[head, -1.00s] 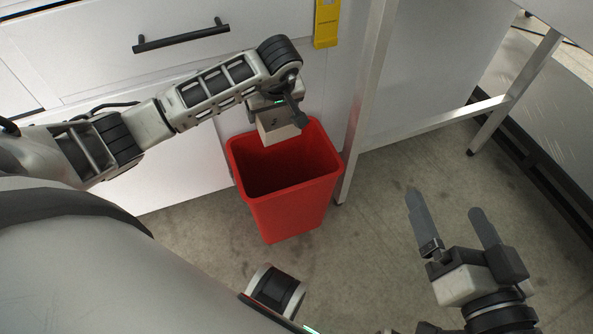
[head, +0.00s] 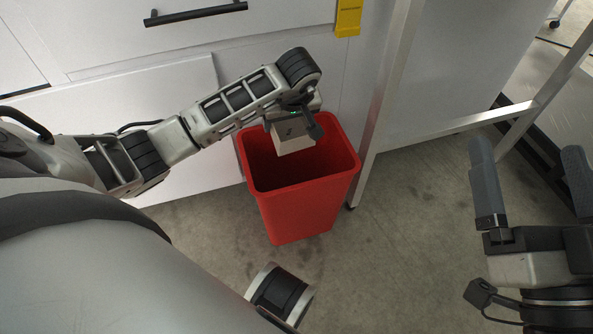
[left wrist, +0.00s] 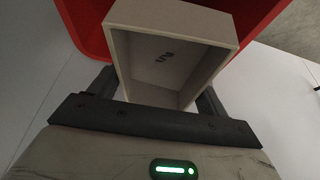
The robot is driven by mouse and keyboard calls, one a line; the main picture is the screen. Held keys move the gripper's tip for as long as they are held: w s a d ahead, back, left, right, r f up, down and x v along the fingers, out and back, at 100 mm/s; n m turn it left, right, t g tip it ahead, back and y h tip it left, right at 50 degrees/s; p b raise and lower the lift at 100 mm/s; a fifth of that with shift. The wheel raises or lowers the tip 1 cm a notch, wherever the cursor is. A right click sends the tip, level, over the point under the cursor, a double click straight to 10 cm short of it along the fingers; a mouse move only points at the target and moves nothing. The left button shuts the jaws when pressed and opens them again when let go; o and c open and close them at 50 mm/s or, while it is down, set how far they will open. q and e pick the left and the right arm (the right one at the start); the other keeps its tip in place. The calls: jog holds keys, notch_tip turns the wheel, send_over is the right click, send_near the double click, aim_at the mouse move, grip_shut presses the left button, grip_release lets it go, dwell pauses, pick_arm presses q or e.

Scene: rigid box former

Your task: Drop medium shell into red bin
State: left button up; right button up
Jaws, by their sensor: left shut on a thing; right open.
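The medium shell (left wrist: 172,62) is a pale grey open box with a dark mark on its inner face. My left gripper (left wrist: 155,105) is shut on it, with a finger at each side. In the head view the shell (head: 293,138) hangs below my left gripper (head: 293,118), over the opening of the red bin (head: 303,205). The bin stands upright on the floor and also shows behind the shell in the left wrist view (left wrist: 90,25). My right gripper (head: 533,185) is open and empty at the right, well apart from the bin.
White cabinet fronts (head: 110,45) with a dark handle (head: 195,13) stand behind the bin. A metal table leg (head: 385,110) rises close to the bin's right side. A yellow object (head: 348,18) is at the top. The concrete floor (head: 400,250) between bin and right gripper is clear.

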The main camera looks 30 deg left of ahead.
pick_arm(q)
jog(key=o, duration=1.1)
jog(key=shift+r, duration=0.25)
jog(key=p+v, duration=0.6)
jog(key=v, duration=0.9)
jog(key=shift+s+d+r+p, duration=0.15)
jog(key=shift+s+r+p, duration=0.05)
jog(key=shift+p, duration=0.15)
pick_arm(e)
notch_tip(320, 180, down, 7)
jog(key=s+m+g+h, duration=0.2)
jog(key=m+g+h, duration=0.1)
jog(key=g, duration=0.1)
jog(key=shift+s+g, duration=0.2)
jog(key=shift+g, duration=0.1)
jog(key=shift+a, duration=0.1)
